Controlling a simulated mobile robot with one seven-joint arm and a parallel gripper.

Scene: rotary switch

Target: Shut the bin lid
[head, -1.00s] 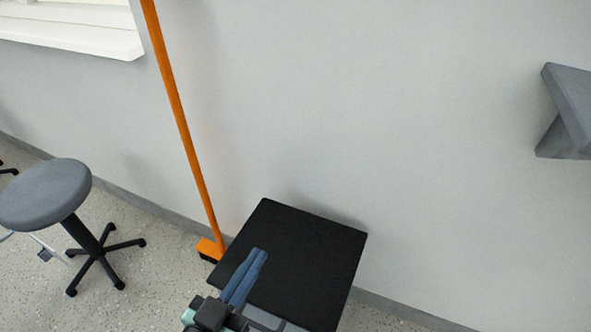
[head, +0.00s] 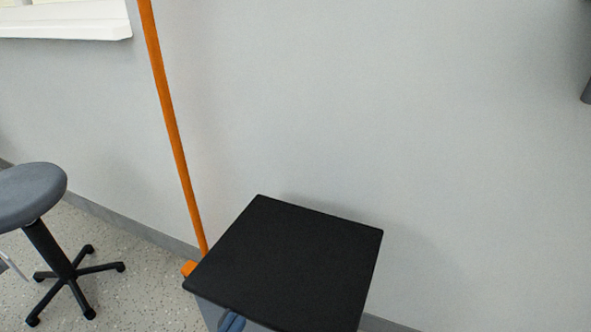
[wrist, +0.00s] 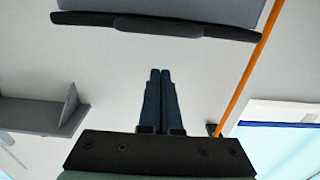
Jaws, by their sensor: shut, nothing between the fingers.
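The bin has a flat black lid (head: 290,255) over a grey-blue body (head: 212,315), low in the middle of the head view. In the wrist view the lid's dark edge (wrist: 110,22) shows along the top, against the grey-blue body (wrist: 160,6); I cannot tell whether a thin gap lies between them. My gripper (head: 231,322) is shut and empty at the lid's front edge, its fingers mostly out of frame below. In the wrist view the two fingertips (wrist: 160,72) are together, apart from the lid edge in the picture.
An orange broom (head: 170,120) leans on the grey wall (head: 400,120) just left of the bin. A stool (head: 30,195) stands farther left. A window sill (head: 70,24) is at top left. A grey shelf (wrist: 40,112) shows in the wrist view.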

